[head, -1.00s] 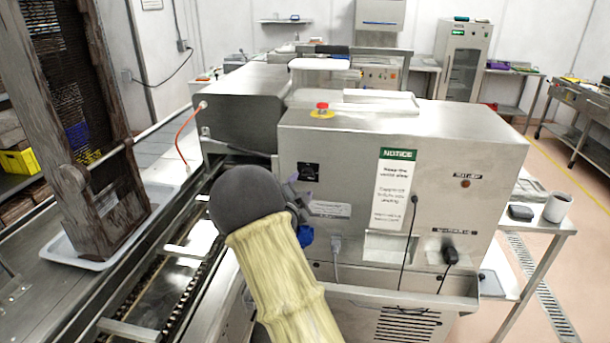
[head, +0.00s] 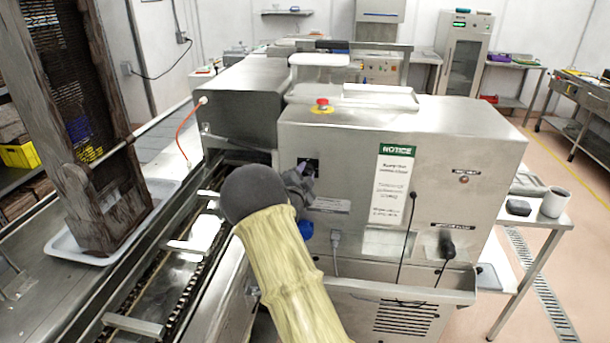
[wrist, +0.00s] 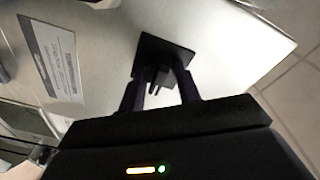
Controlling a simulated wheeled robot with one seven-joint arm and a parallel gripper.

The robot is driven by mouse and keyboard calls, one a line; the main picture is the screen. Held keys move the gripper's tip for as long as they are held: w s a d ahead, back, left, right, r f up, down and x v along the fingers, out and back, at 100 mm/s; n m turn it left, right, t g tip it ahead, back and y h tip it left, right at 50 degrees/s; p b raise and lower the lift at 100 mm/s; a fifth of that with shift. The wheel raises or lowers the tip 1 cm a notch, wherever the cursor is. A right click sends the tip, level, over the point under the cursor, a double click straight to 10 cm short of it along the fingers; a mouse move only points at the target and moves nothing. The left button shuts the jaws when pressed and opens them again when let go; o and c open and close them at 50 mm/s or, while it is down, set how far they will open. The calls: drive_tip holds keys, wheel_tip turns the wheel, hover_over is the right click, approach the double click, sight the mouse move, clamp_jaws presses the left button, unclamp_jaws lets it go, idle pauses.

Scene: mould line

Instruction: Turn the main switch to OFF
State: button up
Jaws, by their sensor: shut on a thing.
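The main switch is a black square plate with a knob on the end face of the steel machine, and its top shows in the head view (head: 306,163). In the wrist view the plate (wrist: 170,50) fills the space between the fingertips. My gripper (head: 308,172) is at the switch, and in the wrist view my gripper (wrist: 160,73) has a dark finger on either side of the knob, shut on it. The fingers hide part of the knob, and I cannot read its position.
The steel machine (head: 460,150) has a green and white notice (head: 392,185) right of the switch. A red emergency button (head: 322,105) sits on top. Black cables and plugs (head: 446,243) hang lower right. A conveyor (head: 165,285) runs at the left.

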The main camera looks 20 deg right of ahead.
drive_tip(key=shift+f+n+b, duration=0.2)
drive_tip(key=shift+n+b, duration=0.2)
drive_tip(key=shift+b, duration=0.15)
drive_tip(key=n+b, duration=0.2)
drive_tip(key=shift+f+n+b, duration=0.1)
drive_tip(key=shift+n+b, duration=0.25)
drive_tip(key=shift+n, duration=0.05)
drive_tip(key=n+t+b, duration=0.1)
drive_tip(key=n+b, duration=0.2)
drive_tip(key=n, duration=0.2)
drive_tip(key=shift+n, duration=0.3)
drive_tip(key=n+b, duration=0.2)
drive_tip(key=n, duration=0.3)
drive_tip(key=shift+t, duration=0.3)
drive_tip(key=n+b, duration=0.1)
drive_tip(key=n, duration=0.3)
drive_tip(key=shift+n+t+y, duration=0.3)
drive_tip(key=shift+n+y, duration=0.1)
drive_tip(key=shift+d, duration=0.1)
drive_tip(key=o, duration=1)
